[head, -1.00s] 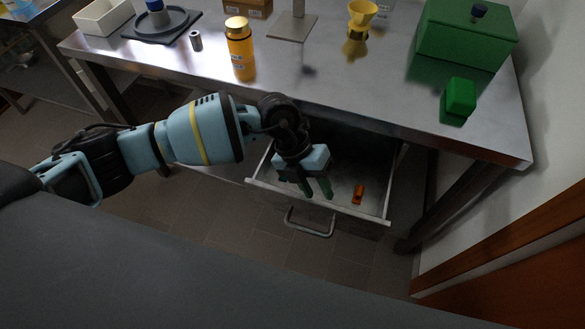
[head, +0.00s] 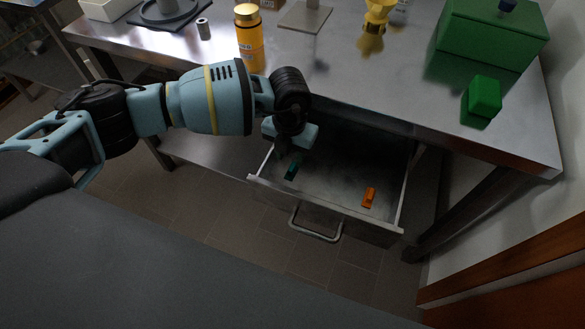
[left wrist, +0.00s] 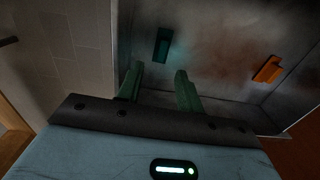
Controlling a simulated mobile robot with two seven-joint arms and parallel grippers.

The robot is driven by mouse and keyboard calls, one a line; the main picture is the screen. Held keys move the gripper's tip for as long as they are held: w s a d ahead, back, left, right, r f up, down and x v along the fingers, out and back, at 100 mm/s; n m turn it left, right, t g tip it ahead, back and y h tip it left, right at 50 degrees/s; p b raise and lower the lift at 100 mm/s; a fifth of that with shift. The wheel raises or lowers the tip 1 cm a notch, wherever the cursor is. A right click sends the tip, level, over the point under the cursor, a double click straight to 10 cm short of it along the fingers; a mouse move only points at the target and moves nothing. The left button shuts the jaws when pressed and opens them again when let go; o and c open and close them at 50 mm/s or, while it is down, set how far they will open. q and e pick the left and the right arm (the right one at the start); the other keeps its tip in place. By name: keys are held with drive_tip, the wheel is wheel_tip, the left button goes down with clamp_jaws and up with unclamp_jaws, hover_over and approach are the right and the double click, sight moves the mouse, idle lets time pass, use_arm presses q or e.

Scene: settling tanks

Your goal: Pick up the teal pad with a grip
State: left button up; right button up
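The teal pad (head: 292,168) lies in the open drawer, towards its left side. It also shows in the left wrist view (left wrist: 161,45) as a dark teal bar on the drawer floor, beyond my fingertips and between their lines. My left gripper (left wrist: 159,73) is open, with its two green fingers apart and nothing between them. In the head view its blue body is over the left part of the drawer, and its fingers are mostly hidden. My right gripper is not in view.
An orange piece (head: 369,197) lies in the right part of the drawer (head: 330,207). The metal table (head: 400,95) overhangs the drawer's back. On it are a yellow bottle (head: 249,38), a green box (head: 492,35) and a smaller green block (head: 483,97).

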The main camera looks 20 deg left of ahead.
sight(292, 168)
use_arm(q)
drive_tip(key=shift+w+f, duration=0.15)
drive_tip(key=shift+f, duration=1.15)
drive_tip(key=shift+w+f, duration=0.1)
drive_tip(key=shift+f, duration=1.2)
drive_tip(key=shift+d, duration=0.1)
clamp_jaws()
